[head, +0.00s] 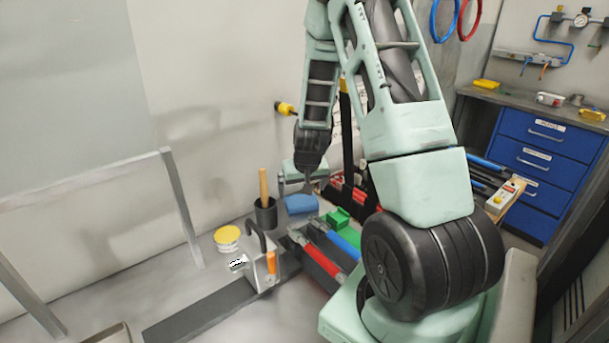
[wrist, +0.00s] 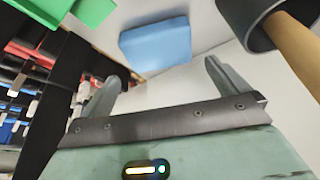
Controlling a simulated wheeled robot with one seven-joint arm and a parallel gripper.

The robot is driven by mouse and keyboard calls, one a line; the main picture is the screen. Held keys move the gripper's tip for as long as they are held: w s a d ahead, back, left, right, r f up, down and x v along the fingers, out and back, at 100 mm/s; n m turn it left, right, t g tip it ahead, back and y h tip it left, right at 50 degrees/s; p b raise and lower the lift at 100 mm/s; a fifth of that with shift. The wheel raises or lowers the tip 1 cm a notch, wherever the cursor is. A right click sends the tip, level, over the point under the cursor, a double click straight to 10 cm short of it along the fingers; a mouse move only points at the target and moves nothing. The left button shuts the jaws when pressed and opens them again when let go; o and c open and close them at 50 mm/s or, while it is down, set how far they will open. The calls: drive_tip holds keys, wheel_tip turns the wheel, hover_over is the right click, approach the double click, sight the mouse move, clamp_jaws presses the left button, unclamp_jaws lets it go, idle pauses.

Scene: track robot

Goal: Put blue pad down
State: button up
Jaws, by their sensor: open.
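The blue pad (head: 301,204) lies flat on the light grey surface, between the black cup and the green block in the head view. In the wrist view the blue pad (wrist: 155,46) lies beyond my fingertips, apart from them. My gripper (wrist: 165,80) is open with nothing between its two fingers. In the head view my gripper (head: 302,186) is just above the pad.
A black cup (head: 265,214) with a wooden handle stands left of the pad. A green block (head: 338,219) and a rack with red and blue handled tools (head: 325,262) lie to the right. A yellow-lidded tin (head: 228,236) stands farther left.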

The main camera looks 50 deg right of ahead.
drive_tip(key=v, duration=0.7)
drive_tip(key=shift+r, duration=0.1)
idle(0.5)
